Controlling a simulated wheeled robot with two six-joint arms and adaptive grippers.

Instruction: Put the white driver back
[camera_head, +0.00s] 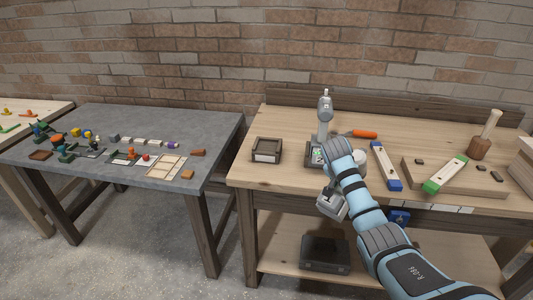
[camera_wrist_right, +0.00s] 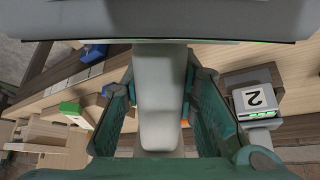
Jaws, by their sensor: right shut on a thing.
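My right gripper is in the right wrist view (camera_wrist_right: 155,115), its teal fingers shut on the pale grey-white handle of the white driver (camera_wrist_right: 160,95). The driver's wide foot, with a thin green line, fills the top of that view. In the head view the driver's foot (camera_head: 332,204) shows before the bench's front edge; my arm hides its upper part and the fingers. Another pale driver (camera_head: 325,112) stands upright on a dark base; its foot is marked 2 (camera_wrist_right: 256,98). A dark box (camera_head: 267,149) with a white front label stands left of it, with no driver on it.
An orange-handled tool (camera_head: 363,134) lies behind my wrist. A blue-ended level (camera_head: 385,166), a green-ended level (camera_head: 445,175) and a wooden mallet (camera_head: 484,140) are to the right. A grey table (camera_head: 110,180) with small parts stands left. A dark case (camera_head: 325,253) is on the lower shelf.

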